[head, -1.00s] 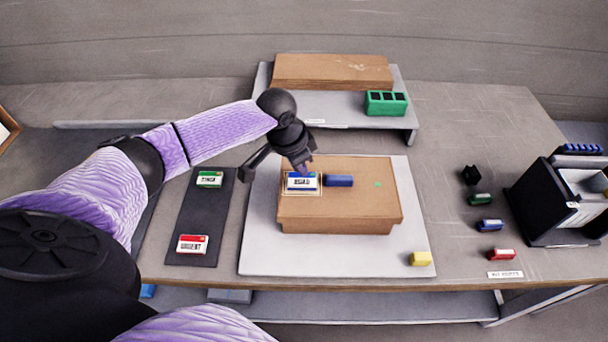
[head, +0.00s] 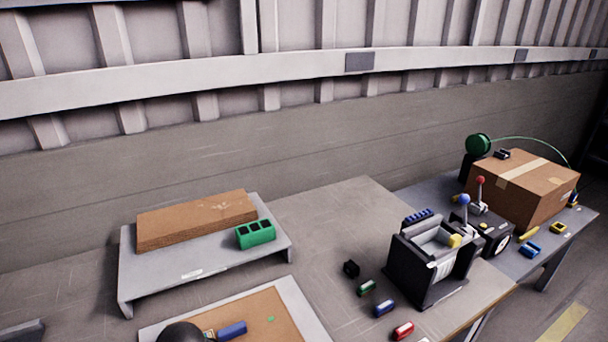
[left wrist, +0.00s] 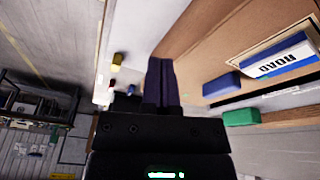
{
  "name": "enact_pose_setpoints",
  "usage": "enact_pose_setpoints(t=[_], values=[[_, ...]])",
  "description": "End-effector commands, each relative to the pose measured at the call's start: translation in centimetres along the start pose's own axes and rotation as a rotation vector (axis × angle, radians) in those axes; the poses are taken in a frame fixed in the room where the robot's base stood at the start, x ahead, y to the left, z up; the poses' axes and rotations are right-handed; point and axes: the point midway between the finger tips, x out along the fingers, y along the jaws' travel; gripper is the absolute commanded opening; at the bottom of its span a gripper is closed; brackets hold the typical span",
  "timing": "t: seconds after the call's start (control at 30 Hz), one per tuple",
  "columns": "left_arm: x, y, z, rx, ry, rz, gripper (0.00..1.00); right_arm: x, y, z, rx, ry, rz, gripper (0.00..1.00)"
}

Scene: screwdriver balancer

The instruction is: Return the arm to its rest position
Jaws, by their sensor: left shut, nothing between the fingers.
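My left gripper (left wrist: 161,75) shows in the left wrist view, its two dark fingers shut together with nothing between them. The blue block (head: 232,329) lies on that box just right of my arm. My left fingers are hidden there. My right gripper is in neither view.
A raised grey shelf (head: 150,282) holds a flat brown box (head: 195,220) and a green holder (head: 255,234). A black bin (head: 430,270) stands right, near small black, green, blue and red blocks. A large carton (head: 525,185) stands far right.

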Motion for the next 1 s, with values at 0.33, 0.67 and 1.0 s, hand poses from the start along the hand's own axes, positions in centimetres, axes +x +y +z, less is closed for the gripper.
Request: enact_pose_setpoints(t=[0.33,0.67,1.0], values=[[-1.6,8.9,4.7,-0.194,0.077,-0.045,0.0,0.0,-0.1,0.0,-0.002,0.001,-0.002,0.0],[-3.8,9.2,11.5,-0.472,-0.01,-0.207,0.0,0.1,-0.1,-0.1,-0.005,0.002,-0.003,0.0],[7.1,9.0,14.8,-0.458,-0.072,-0.183,0.0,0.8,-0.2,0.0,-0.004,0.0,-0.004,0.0]])
